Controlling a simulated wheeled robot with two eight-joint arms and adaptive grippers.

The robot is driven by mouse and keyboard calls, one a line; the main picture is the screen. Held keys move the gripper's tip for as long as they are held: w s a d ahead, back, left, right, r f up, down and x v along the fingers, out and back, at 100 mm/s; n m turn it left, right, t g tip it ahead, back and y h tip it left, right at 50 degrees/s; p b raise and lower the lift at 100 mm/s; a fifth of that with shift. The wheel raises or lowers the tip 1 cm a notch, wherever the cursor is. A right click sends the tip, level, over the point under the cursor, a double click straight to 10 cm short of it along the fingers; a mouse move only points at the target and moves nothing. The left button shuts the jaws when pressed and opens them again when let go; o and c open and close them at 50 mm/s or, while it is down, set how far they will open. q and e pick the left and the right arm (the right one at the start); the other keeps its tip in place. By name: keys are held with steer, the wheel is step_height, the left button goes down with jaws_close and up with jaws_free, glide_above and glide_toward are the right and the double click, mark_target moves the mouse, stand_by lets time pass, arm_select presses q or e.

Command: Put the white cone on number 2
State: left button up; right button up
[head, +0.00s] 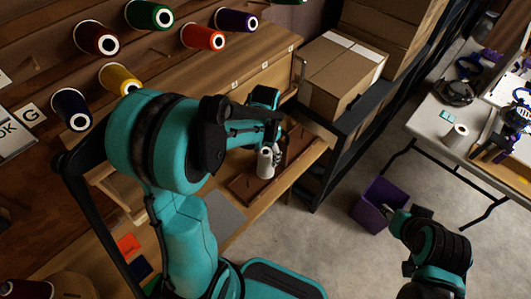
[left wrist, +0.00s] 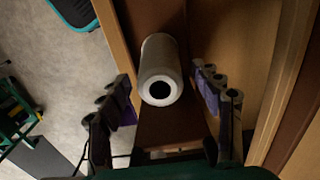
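A white cone (head: 265,163) stands on the wooden workbench at a dark reddish-brown board, below my left gripper (head: 270,135) in the head view. In the left wrist view the white cone (left wrist: 161,72) has its dark hole toward the camera. It lies between the spread fingers of my left gripper (left wrist: 163,105), with a gap on both sides. The left gripper is open and empty. My right gripper (head: 396,212) is at the lower right, over or beside a purple bin; its fingers are too small to read. No number 2 is readable.
Coloured thread cones, such as the orange one (head: 203,37), hang on the wooden wall. A cardboard box (head: 340,75) sits on a dark shelf right of the bench. The purple bin (head: 372,205) stands on the floor. Another white cone (head: 456,135) is on a white table.

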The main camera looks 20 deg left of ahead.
arm_select(q)
step_height(320, 180, up, 12)
steer(key=s+d+n+t, duration=0.3)
steer(key=s+t, duration=0.4)
steer(key=s, duration=0.3)
steer(key=shift+s+d+r+n, duration=0.15)
steer(key=shift+s+d+n, duration=0.2)
steer(key=shift+d, duration=0.35)
stand_by(1.4)
